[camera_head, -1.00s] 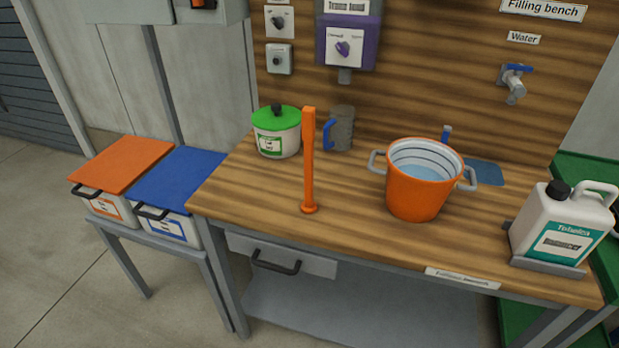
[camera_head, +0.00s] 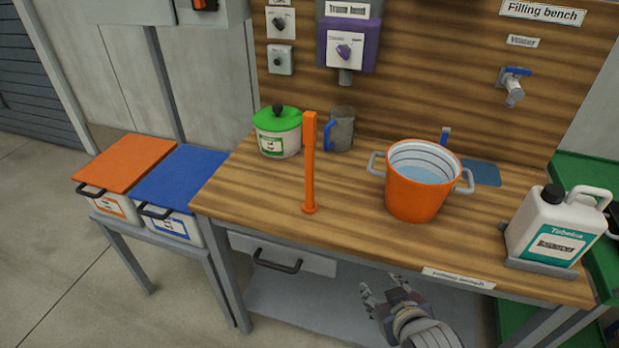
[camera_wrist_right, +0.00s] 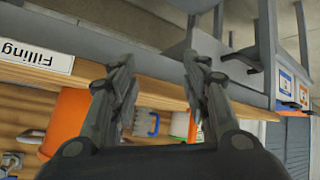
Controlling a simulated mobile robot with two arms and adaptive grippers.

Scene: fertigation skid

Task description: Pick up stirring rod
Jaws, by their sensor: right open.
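The orange stirring rod (camera_head: 310,165) stands upright on the wooden bench top, left of the orange bucket (camera_head: 414,195). In the right wrist view the rod (camera_wrist_right: 192,126) shows partly behind a finger. My right gripper (camera_head: 383,283) is open and empty, in front of the bench's front edge and below the top, to the right of and lower than the rod. Its two fingers stand apart in the right wrist view (camera_wrist_right: 160,75). My left gripper is not in view.
A green-lidded pot (camera_head: 278,135) and a grey mug (camera_head: 340,130) stand behind the rod. A white jug (camera_head: 556,228) sits at the bench's right end. A drawer (camera_head: 283,256) is under the front edge. The bench top around the rod's foot is clear.

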